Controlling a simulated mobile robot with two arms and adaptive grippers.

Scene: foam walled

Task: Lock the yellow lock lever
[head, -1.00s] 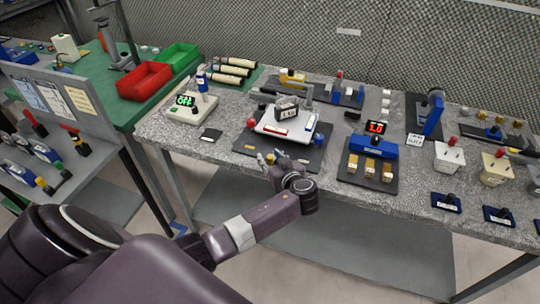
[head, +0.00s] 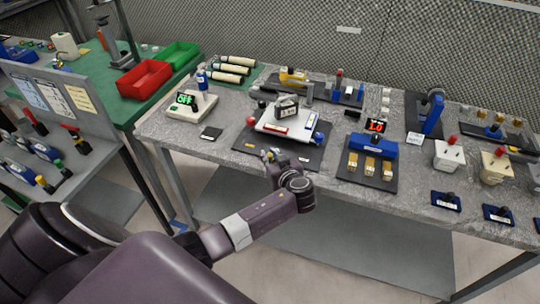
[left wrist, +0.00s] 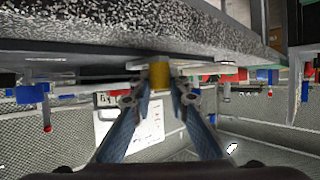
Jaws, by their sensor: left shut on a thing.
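My left gripper (head: 269,156) is at the front edge of the black base plate (head: 305,154) that carries a white device (head: 287,121). In the left wrist view, which looks upside down, the fingers of the gripper (left wrist: 159,88) are shut on a small yellow block, which looks like the yellow lock lever (left wrist: 160,74). The lever sticks out under the dark plate edge. In the head view my gripper hides most of it. I cannot tell the lever's exact angle. My right gripper is not in view.
To the right stands a blue device (head: 372,147) with a red display and yellow blocks. To the left is a white box (head: 188,104) reading OFF. Small black-and-blue switches (head: 446,201) lie along the right front edge.

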